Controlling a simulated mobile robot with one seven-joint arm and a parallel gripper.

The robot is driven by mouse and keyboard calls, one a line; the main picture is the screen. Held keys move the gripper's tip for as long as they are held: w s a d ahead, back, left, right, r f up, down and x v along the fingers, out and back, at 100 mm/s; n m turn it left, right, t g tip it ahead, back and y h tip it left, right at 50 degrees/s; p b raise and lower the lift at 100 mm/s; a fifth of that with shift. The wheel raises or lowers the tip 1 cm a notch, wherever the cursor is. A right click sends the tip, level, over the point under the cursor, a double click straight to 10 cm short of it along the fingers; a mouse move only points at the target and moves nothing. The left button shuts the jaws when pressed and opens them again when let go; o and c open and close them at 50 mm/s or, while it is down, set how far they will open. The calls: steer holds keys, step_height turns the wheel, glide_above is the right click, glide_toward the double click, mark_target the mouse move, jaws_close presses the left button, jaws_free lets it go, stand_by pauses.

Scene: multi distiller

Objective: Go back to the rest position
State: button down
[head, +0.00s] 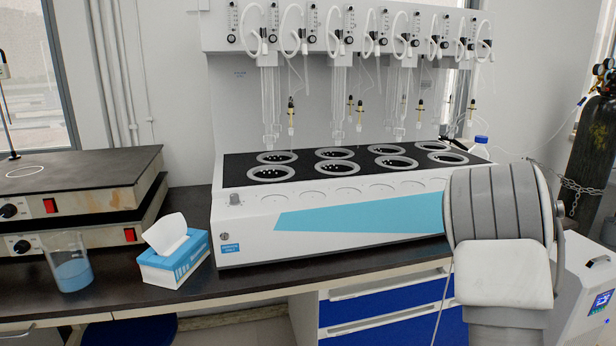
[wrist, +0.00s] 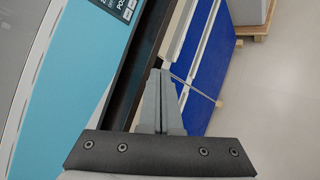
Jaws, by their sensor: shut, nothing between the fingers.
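My gripper (wrist: 161,100) shows in the wrist view with its grey fingers closed together and nothing between them. It is near the front edge of the dark bench (wrist: 127,72), with the distiller's teal and white front panel (wrist: 62,75) to the left. In the head view the multi distiller (head: 330,215) stands on the bench, with dark round wells on top and glass tubes above. My arm covers its right front part, and the gripper itself is hidden in that view.
A tissue box (head: 173,258) and a beaker of blue liquid (head: 70,262) stand left of the distiller, beside stacked hot plates (head: 80,190). Blue drawers (head: 385,310) are below the bench. A dark gas cylinder (head: 594,150) stands at the right.

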steer(key=s+a+r+m+g+y, duration=0.1)
steer(key=s+a+r+m, duration=0.5)
steer(key=s+a+m, duration=0.15)
steer(key=s+a+r+m+g, duration=0.1)
steer(key=s+a+r+m, duration=0.55)
steer(key=s, duration=0.25)
steer(key=s+a+f+m+g+y, duration=0.15)
steer(key=s+a+m, duration=0.25)
steer(key=s+a, duration=0.55)
steer(key=s+a+f+m+g+y, duration=0.1)
steer(key=s+a+m+g+y, duration=0.15)
steer(key=s+a, duration=0.7)
step_height(320, 180, up, 20)
steer(key=s+d+p, duration=0.2)
steer(key=p, duration=1.7)
steer(key=shift+s+d+m+t+p, duration=0.25)
steer(key=shift+d+m+t+p, duration=0.05)
steer(key=shift+m, duration=0.05)
